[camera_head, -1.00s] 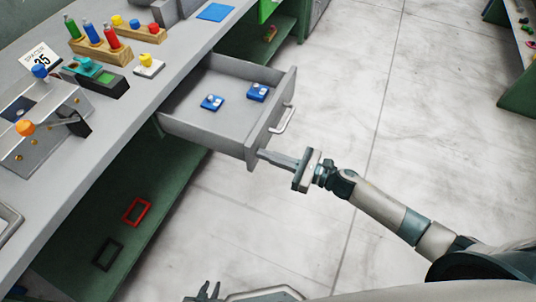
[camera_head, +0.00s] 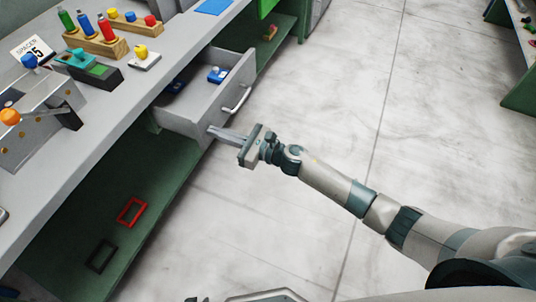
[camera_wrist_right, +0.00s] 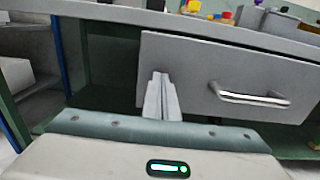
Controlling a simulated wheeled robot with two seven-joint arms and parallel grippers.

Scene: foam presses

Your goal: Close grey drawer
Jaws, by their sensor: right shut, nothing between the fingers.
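The grey drawer (camera_head: 207,108) is partly open, sticking out from under the grey worktop. Its front panel with a silver handle also shows in the right wrist view (camera_wrist_right: 195,70). My right gripper (camera_head: 212,131) is shut and empty. Its fingertips are at the near end of the drawer front, beside the handle, and appear to touch the panel. In the right wrist view the fingertips (camera_wrist_right: 160,76) overlap the left part of the panel. Two blue pieces lie in the drawer, one (camera_head: 217,75) in clear view and one partly hidden by the worktop. Only a sliver of my left gripper (camera_head: 190,299) shows at the bottom edge.
The worktop (camera_head: 128,98) carries bottles in a wooden rack (camera_head: 97,42), a press with an orange knob (camera_head: 10,117) and small coloured parts. A red frame (camera_head: 132,212) and a dark frame lie on the green shelf below. The floor to the right is clear.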

